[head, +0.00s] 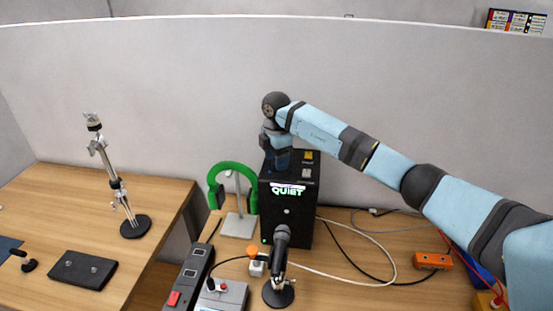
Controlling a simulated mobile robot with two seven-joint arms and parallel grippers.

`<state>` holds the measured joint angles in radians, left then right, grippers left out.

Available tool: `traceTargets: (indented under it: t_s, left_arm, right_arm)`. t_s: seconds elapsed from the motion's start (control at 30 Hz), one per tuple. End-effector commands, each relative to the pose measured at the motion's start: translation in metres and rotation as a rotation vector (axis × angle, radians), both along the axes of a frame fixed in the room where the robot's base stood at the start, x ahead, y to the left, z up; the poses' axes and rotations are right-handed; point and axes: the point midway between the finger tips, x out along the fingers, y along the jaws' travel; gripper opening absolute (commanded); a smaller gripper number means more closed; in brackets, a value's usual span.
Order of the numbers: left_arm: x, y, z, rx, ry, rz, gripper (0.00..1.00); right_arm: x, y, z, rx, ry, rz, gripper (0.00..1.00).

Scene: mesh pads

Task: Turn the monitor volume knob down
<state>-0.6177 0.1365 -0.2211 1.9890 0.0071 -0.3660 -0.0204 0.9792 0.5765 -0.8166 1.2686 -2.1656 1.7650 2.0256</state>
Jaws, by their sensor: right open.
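The monitor (300,222) is a black upright box with a lit "QUIET" sign (288,190) on its upper front. My right gripper (278,162) points down over the left part of the monitor's top. It is open, but its fingertips are hard to make out, and I cannot tell whether they touch anything. I cannot make out a volume knob; the gripper covers that part of the top. A yellow square (308,155) and a grey square (306,173) show on the top's right side. My left gripper is out of view.
Green headphones (233,168) hang on a stand left of the monitor. A microphone (281,240) stands close in front. A power strip (190,280), a grey box (222,296) and an orange box (432,261) lie nearby. Cables cross the table on the right. A grey partition rises behind.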

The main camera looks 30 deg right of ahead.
Motion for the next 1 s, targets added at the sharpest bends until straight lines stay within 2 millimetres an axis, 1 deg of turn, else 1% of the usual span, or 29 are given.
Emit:
traceTargets:
  t_s: [0.1,0.2,0.47,0.5,0.57,0.6,0.67,0.7,1.0]
  left_arm:
    - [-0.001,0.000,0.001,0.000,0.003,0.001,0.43]
    - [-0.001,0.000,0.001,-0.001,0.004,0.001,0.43]
    - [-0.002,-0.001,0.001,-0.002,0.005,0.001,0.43]
    - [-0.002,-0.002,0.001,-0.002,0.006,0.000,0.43]
    - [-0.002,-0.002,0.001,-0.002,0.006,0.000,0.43]
    - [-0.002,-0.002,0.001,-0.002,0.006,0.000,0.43]
    - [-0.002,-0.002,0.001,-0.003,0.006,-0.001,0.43]
    - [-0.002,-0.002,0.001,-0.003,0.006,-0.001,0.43]
    - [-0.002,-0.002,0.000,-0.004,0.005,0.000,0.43]
  right_arm:
    - [0.000,0.000,-0.010,0.001,0.001,-0.001,0.59]
    - [0.000,0.000,-0.014,0.000,0.000,0.000,0.59]
    - [0.000,0.000,-0.015,0.001,0.000,0.000,0.59]
    - [0.000,0.000,-0.015,0.001,0.000,0.000,0.50]
    - [0.000,0.000,-0.015,0.001,0.000,0.000,0.36]
    - [0.000,0.000,-0.015,0.001,-0.001,0.000,0.27]
    - [0.000,0.000,-0.015,0.001,0.000,0.000,0.13]
    - [0.000,0.000,-0.015,0.001,0.000,0.000,0.09]
    - [0.000,0.000,-0.015,0.000,-0.001,0.033,0.09]
